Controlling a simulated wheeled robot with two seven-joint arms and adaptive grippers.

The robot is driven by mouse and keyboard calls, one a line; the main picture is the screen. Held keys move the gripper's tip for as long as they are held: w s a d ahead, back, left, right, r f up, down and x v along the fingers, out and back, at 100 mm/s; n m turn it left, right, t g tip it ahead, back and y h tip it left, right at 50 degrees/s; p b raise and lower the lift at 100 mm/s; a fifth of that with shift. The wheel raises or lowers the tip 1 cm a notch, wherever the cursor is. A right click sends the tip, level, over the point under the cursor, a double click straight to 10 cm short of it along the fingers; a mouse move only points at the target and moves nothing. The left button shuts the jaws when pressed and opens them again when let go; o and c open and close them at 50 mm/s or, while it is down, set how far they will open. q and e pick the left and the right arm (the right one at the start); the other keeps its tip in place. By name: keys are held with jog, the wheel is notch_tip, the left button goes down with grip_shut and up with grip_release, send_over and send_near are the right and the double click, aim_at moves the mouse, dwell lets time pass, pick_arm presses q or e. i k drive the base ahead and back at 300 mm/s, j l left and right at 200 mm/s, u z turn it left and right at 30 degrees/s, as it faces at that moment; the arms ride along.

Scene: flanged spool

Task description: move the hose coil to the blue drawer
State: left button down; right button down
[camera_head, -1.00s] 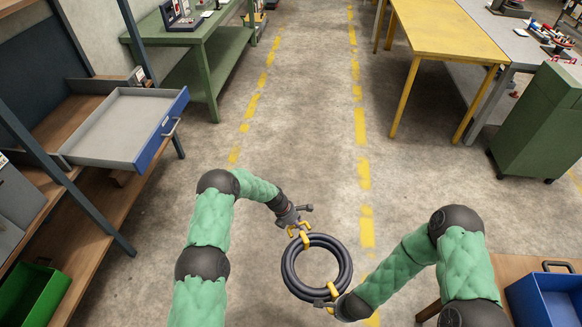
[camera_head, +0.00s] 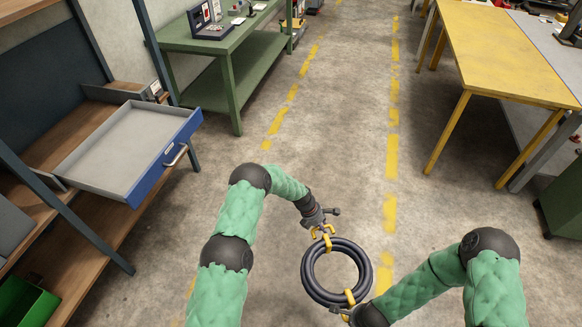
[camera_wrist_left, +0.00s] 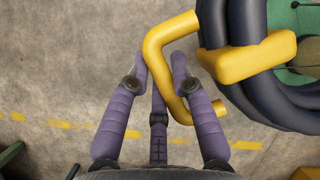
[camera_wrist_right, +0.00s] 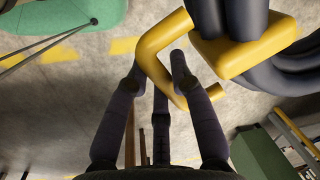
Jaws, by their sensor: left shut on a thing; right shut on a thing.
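The hose coil (camera_head: 308,270) is a dark ring with yellow handles, held between my arms above the floor. My left gripper (camera_head: 322,228) is shut on its far yellow handle, which also shows in the left wrist view (camera_wrist_left: 155,45). My right gripper (camera_head: 346,309) is shut on the near yellow handle, seen in the right wrist view (camera_wrist_right: 158,45). The blue drawer (camera_head: 125,150) is pulled out from the shelf unit at the left. It has a grey inside, a blue front and a metal handle, and looks empty. The coil is apart from it, to its lower right.
A wooden shelf unit with dark posts (camera_head: 70,225) stands at the left, with a green bin (camera_head: 25,303) low down. A green bench (camera_head: 215,40) is behind. A yellow table (camera_head: 500,50) stands at the right. The floor between is open.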

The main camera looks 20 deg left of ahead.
aim_at(132, 147)
jog(key=i, duration=0.95)
jog(key=i+l+u, duration=0.1)
jog(key=i+u, duration=0.45)
jog(key=u, duration=2)
